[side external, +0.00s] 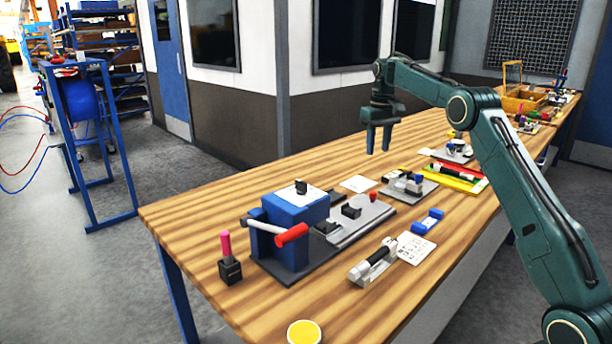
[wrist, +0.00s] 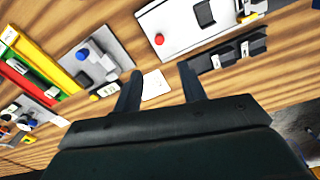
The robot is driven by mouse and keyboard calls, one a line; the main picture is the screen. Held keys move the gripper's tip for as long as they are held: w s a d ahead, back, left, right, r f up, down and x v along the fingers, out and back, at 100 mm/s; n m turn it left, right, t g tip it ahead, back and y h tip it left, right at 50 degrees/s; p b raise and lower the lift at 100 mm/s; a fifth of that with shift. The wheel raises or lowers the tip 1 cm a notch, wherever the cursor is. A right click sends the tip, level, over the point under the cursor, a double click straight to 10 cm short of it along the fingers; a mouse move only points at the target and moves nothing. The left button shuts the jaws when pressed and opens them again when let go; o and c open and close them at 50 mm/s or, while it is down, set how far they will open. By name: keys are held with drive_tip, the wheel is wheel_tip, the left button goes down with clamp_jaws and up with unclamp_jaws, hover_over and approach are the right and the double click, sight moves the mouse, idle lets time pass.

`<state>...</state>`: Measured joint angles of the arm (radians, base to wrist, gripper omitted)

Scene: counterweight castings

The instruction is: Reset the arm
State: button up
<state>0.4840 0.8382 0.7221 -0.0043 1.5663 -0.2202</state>
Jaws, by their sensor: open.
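My gripper (side external: 379,139) hangs from the green arm above the back part of the wooden table, fingers pointing down. It is open, with nothing between its fingers. In the wrist view the two dark fingers (wrist: 160,84) stand apart, with a white card (wrist: 155,84) on the table seen between and beyond them. The fingers are well above the table and touch nothing.
A blue block fixture with a red-ended handle (side external: 290,225) stands on the wooden table (side external: 190,215). A pink-handled tool (side external: 230,265), a grey-and-black device (side external: 373,262), a blue part (side external: 428,221) and a yellow disc (side external: 304,332) lie nearby. A wooden box (side external: 525,101) is at the far end.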

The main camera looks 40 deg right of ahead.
drive_tip(key=s+a+r+n+t, duration=0.1)
drive_tip(key=s+a+r, duration=0.55)
drive_tip(key=a, duration=0.25)
drive_tip(key=s+a+r+n+t, duration=0.1)
drive_tip(key=s+a+r+t, duration=0.1)
drive_tip(key=s+a+r, duration=0.6)
drive_tip(key=s+a+f, duration=0.3)
drive_tip(key=s+f, duration=0.1)
drive_tip(key=s, duration=0.3)
drive_tip(key=s+a+f+t, duration=0.1)
drive_tip(key=s+a+f, duration=0.2)
drive_tip(key=s, duration=0.4)
drive_tip(key=s+a+f+n+t, duration=0.1)
drive_tip(key=s+a+f, duration=0.3)
drive_tip(key=s, duration=0.3)
drive_tip(key=shift+s+a+f, duration=0.25)
drive_tip(key=shift+a+f, duration=0.05)
drive_tip(key=shift+a, duration=0.35)
